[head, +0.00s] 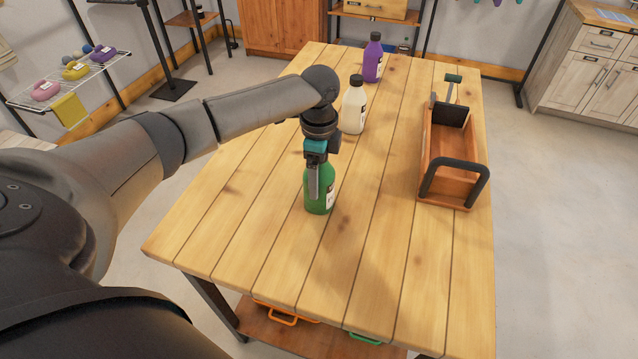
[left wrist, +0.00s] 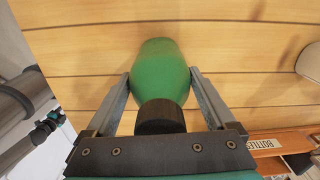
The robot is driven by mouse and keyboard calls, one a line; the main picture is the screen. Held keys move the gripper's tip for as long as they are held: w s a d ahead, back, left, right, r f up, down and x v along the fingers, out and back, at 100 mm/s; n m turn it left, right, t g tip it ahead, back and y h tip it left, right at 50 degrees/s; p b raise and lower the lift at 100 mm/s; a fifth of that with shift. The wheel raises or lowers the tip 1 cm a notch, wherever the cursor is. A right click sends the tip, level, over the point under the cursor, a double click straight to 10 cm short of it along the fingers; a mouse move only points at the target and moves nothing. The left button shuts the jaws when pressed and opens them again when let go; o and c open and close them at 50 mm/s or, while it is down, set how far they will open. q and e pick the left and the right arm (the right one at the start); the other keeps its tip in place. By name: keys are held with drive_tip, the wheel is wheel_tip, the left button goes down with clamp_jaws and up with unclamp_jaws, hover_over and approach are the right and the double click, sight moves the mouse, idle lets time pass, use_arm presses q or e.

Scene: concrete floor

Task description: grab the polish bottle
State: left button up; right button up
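A green bottle (head: 319,196) with a black cap and a pale label stands upright on the wooden table. My left gripper (head: 313,183) points down over it, with one finger along each side. In the left wrist view, the green bottle (left wrist: 160,68) fills the space between the fingertips, and both tips appear to touch it. Its black cap (left wrist: 160,117) lies close to the palm. A white bottle (head: 354,108) and a purple bottle (head: 373,62) stand farther back. I cannot read which bottle is labelled polish. My right gripper is not in view.
An open wooden tool carrier (head: 455,190) with a black handle stands on the table's right side. The front and middle of the table (head: 330,265) are clear. A wire rack (head: 95,70) with coloured items is at the left, and a cabinet (head: 590,75) at the back right.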

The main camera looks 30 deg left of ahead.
use_arm(q)
drive_tip(key=c, duration=1.3)
clamp_jaws()
drive_tip(key=shift+r, duration=0.1)
